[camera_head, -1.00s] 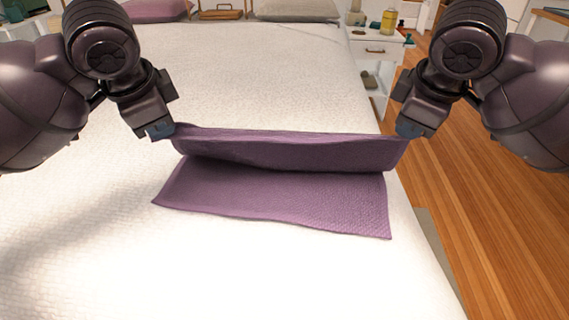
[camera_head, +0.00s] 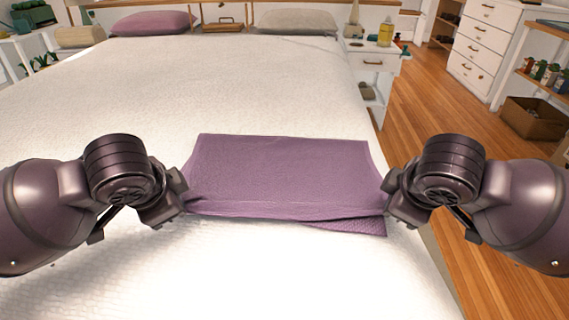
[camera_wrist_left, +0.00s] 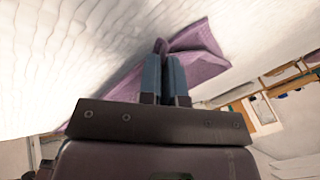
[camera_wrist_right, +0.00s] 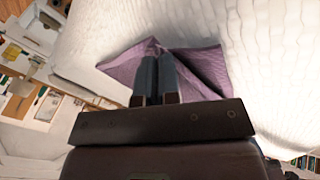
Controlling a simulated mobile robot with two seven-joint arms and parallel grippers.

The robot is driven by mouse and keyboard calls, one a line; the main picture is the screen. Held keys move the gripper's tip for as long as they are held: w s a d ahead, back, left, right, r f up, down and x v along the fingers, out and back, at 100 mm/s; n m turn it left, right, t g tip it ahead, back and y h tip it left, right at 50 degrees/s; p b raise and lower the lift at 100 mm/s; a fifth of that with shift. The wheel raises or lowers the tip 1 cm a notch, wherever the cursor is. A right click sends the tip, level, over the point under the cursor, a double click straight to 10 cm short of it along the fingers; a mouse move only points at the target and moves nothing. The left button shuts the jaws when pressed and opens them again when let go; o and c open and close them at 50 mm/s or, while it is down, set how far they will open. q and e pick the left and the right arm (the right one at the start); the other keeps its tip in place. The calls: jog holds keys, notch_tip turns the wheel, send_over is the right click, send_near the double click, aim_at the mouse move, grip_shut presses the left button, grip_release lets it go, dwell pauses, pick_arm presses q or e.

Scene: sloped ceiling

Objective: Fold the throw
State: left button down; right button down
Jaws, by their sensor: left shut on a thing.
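The purple throw (camera_head: 280,170) lies on the white bed (camera_head: 120,100), folded over so its upper layer nearly covers the lower one. A strip of the lower layer (camera_head: 360,226) sticks out at the front right. My left gripper (camera_head: 183,200) is at the throw's front left corner. In the left wrist view its blue fingers (camera_wrist_left: 164,70) are shut with purple cloth pinched at the tips. My right gripper (camera_head: 388,198) is at the front right corner. In the right wrist view its fingers (camera_wrist_right: 157,72) are close together on the cloth (camera_wrist_right: 205,65).
A purple pillow (camera_head: 153,23) and a grey pillow (camera_head: 293,22) lie at the head of the bed. A white nightstand (camera_head: 373,62) with a bottle (camera_head: 386,28) stands at the back right. The wooden floor (camera_head: 480,170) is to the right. The bed around the throw is clear.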

pick_arm(q)
jog(key=shift+a, duration=0.1)
pick_arm(e)
jog(key=shift+d, duration=0.1)
pick_arm(q)
jog(key=c, duration=1)
grip_release()
pick_arm(e)
jog(key=c, duration=1)
grip_release()
